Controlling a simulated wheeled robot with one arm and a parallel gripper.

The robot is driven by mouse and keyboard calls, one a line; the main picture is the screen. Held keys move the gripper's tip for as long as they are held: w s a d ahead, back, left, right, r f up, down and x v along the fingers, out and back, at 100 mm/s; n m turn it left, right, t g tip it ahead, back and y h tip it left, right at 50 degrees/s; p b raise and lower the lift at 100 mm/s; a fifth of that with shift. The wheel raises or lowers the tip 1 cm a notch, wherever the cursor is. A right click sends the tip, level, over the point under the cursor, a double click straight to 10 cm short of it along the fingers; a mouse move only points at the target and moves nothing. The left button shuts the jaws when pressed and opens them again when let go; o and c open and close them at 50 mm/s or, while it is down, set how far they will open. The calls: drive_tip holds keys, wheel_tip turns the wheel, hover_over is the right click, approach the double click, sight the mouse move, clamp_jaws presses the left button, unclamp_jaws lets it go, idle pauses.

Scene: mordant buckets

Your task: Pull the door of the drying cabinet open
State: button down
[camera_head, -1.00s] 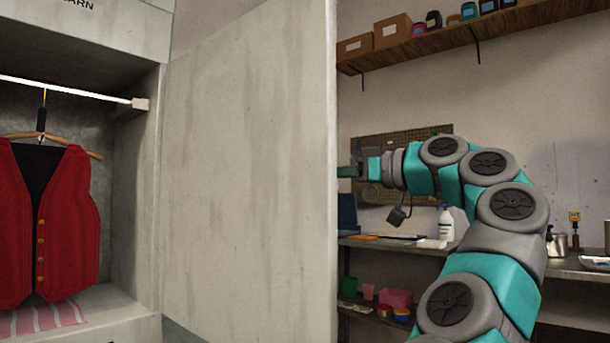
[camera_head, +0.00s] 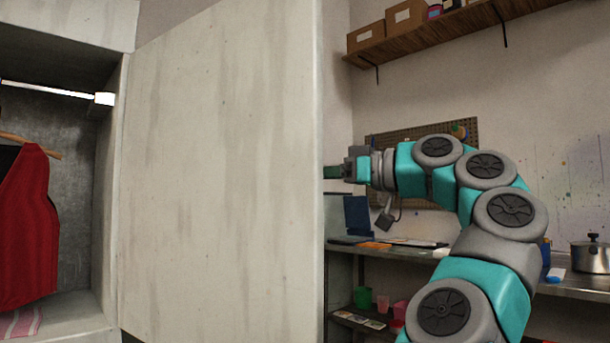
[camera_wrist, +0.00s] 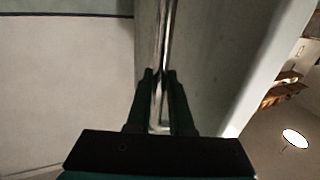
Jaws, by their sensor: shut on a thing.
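The pale, streaked door (camera_head: 220,180) of the drying cabinet stands wide open in the head view, hinged at its left edge. The cabinet (camera_head: 109,200) shows its inside to the left. My gripper (camera_head: 335,172) is at the door's right edge, its fingertips partly hidden behind the door. In the wrist view my gripper (camera_wrist: 160,88) is shut on a shiny vertical bar, the door handle (camera_wrist: 166,40), with one dark finger on each side. The door's face (camera_wrist: 205,60) lies behind the handle.
A red vest (camera_head: 27,225) hangs from a rail (camera_head: 45,89) inside the cabinet. Behind my arm are a workbench (camera_head: 400,252) with a pot (camera_head: 590,257), a pegboard (camera_head: 415,135) and a wall shelf (camera_head: 440,30) with boxes.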

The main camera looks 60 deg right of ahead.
drive_tip(key=c, duration=0.8)
unclamp_jaws()
drive_tip(key=s+d+p, duration=0.1)
drive_tip(key=s+p, duration=0.1)
drive_tip(key=s, duration=0.5)
drive_tip(key=shift+s+d, duration=0.2)
drive_tip(key=shift+s, duration=0.1)
